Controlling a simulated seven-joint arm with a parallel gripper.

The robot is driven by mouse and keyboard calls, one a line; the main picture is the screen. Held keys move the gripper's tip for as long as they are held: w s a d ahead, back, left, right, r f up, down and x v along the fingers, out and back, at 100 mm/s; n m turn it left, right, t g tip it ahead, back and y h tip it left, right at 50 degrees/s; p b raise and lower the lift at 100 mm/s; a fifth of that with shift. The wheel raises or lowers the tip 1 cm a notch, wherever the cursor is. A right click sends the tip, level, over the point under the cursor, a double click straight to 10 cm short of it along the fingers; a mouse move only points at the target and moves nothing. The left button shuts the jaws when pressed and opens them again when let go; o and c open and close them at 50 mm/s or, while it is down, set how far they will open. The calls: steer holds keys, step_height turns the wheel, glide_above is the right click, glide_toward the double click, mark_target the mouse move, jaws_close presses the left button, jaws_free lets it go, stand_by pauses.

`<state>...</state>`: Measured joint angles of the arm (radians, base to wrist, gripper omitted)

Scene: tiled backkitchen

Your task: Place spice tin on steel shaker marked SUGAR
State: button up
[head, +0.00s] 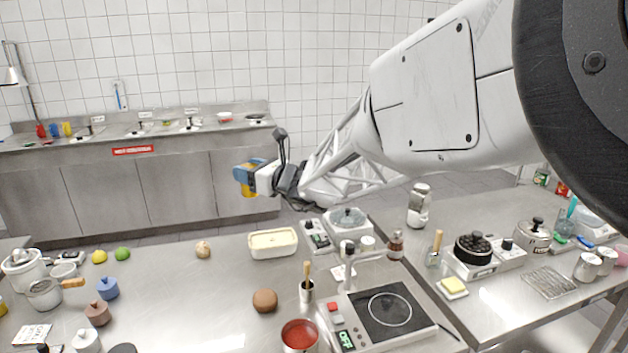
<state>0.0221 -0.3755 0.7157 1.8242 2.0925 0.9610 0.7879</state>
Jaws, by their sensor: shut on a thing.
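My gripper (257,174) is at the end of the arm in the head view, high above the far edge of the near steel counter. It is shut on a small yellow-orange thing (243,174), which looks like the spice tin. The held thing is well apart from every surface. I cannot read SUGAR on any container. Small steel containers (587,266) stand at the right edge of the right counter, and a larger pale canister (418,204) stands at its back. I cannot tell which is the SUGAR shaker.
A dark pan (473,247) and a lidded pot (535,235) stand on the right counter. The near counter's left middle has free room.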

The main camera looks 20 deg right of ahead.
steer(key=w+d+m+t+h, duration=0.2)
steer(key=w+d+h, duration=0.1)
steer(key=d, duration=2.5)
steer(key=s+d+f+m+t+h, duration=0.1)
steer(key=s+d, duration=0.2)
steer(key=d, duration=0.8)
steer(key=s+d+m+t+h, duration=0.1)
steer(key=s+d+h, duration=0.1)
steer(key=d, duration=1)
steer(key=shift+m, duration=0.3)
steer(key=f, duration=0.5)
steer(key=shift+s, duration=0.25)
glide_above(422, 186)
steer(key=shift+s+f, duration=0.1)
steer(key=shift+f, duration=0.65)
steer(key=shift+f, duration=1.75)
